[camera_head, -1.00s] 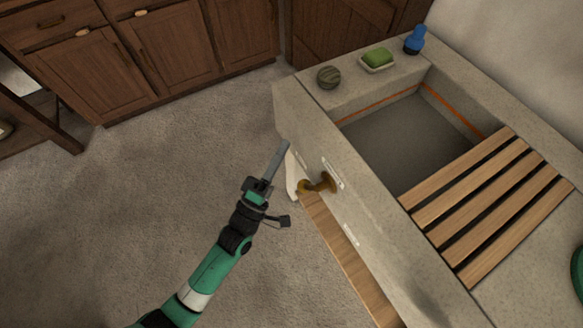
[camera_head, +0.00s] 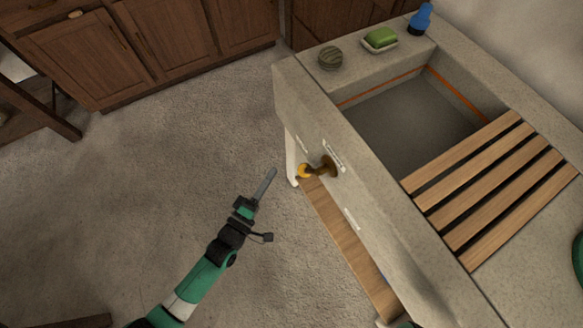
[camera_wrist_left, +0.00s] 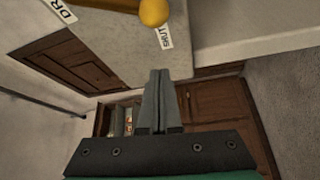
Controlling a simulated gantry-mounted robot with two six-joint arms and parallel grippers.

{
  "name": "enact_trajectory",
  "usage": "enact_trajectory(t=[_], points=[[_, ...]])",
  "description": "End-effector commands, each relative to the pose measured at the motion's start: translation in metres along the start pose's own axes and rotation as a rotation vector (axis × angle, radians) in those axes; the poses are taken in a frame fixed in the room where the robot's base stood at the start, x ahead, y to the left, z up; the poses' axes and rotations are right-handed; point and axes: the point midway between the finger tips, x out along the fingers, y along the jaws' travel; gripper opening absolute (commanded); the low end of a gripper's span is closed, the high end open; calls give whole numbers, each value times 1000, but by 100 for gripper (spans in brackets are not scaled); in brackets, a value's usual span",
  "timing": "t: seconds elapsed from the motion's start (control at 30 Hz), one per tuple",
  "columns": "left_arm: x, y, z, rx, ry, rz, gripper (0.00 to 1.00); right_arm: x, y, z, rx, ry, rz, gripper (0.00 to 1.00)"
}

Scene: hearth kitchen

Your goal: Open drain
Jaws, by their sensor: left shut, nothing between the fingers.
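The drain lever is a brass handle (camera_head: 322,167) with a round yellow knob (camera_head: 305,171), mounted on the front face of the stone sink (camera_head: 385,195). In the left wrist view the knob (camera_wrist_left: 153,12) is at the top edge, beside a label reading SHUT (camera_wrist_left: 166,38). Another label (camera_wrist_left: 61,11), partly cut off, begins with DR. My left gripper (camera_head: 265,186) is in front of the sink, left of the knob and apart from it. Its fingers (camera_wrist_left: 156,100) are together and empty. My right gripper is not in view.
A wooden slatted rack (camera_head: 490,190) lies across the sink basin. A striped round object (camera_head: 330,57), a green soap (camera_head: 380,38) and a blue bottle (camera_head: 420,19) stand on the rim. A wooden bar (camera_head: 345,245) runs below the front face. The floor at left is clear.

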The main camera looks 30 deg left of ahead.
Motion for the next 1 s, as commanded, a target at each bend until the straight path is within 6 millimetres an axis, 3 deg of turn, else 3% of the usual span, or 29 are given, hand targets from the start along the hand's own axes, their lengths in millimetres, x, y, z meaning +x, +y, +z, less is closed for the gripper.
enact_trajectory(t=[0.3, 0.4, 0.6, 1.0], points=[[72, -2, 0, 0, 1, 4, 0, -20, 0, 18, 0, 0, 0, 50], [64, 6, 15, -3, -8, 1, 0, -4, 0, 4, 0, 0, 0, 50], [56, 2, 34, -2, -5, 1, 0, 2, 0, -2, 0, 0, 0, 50], [54, 0, 38, 1, 0, 0, 0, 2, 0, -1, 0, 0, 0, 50]])
